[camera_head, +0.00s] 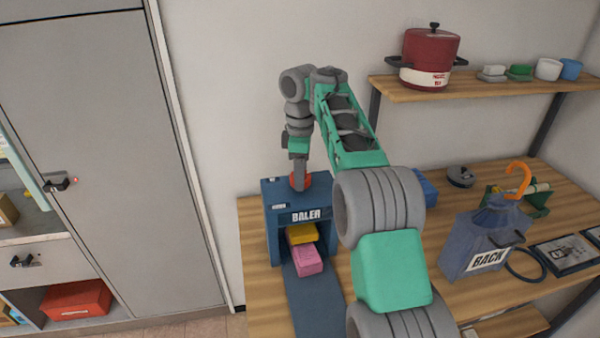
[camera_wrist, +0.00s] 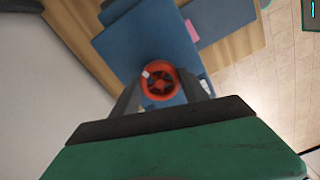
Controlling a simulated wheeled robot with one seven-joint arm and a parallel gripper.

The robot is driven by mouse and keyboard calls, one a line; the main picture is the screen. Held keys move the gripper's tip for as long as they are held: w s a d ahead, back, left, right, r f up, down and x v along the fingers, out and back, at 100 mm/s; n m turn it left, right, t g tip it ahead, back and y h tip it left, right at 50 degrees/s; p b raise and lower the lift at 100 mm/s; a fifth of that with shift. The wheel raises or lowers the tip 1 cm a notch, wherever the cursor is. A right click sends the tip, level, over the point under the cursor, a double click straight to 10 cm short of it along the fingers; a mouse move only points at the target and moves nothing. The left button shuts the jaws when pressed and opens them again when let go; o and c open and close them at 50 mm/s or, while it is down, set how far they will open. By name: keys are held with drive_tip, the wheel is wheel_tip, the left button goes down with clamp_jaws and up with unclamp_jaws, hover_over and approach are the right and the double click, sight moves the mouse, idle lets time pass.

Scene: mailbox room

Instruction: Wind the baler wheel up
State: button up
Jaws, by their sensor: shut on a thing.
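The blue baler (camera_head: 272,222) stands on the wooden table at the left end, its label facing me. A red-orange wheel (camera_head: 307,179) sits on its top, and it shows in the wrist view (camera_wrist: 158,81) with spokes and one pale mark on its rim. My gripper (camera_head: 299,183) points straight down onto the wheel from above. In the wrist view its two fingers (camera_wrist: 160,92) stand on either side of the wheel and are shut on it. A yellow block (camera_head: 302,234) and a pink block (camera_head: 307,260) lie in the baler's opening and on its blue chute.
A blue bag-like container labelled BACK (camera_head: 487,240) with an orange hook (camera_head: 518,178) stands on the table at right. A red pot (camera_head: 428,58) and several small cups are on the shelf above. A grey cabinet (camera_head: 95,130) is at left. My arm hides part of the table.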

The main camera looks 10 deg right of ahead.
drive_tip(key=n, duration=0.5)
drive_tip(key=shift+r+n+p, duration=0.15)
drive_tip(key=shift+n+p, duration=0.15)
drive_tip(key=shift+p, duration=0.1)
drive_tip(key=n+p, duration=0.1)
drive_tip(key=n, duration=0.5)
drive_tip(key=n+p, duration=0.1)
drive_tip(key=n, duration=0.4)
drive_tip(key=shift+n+p, duration=0.35)
drive_tip(key=shift+n, duration=0.05)
drive_tip(key=n+p, duration=0.1)
drive_tip(key=n, duration=0.5)
drive_tip(key=shift+p, duration=0.3)
drive_tip(key=o, duration=1.4)
drive_tip(key=shift+c, duration=0.2)
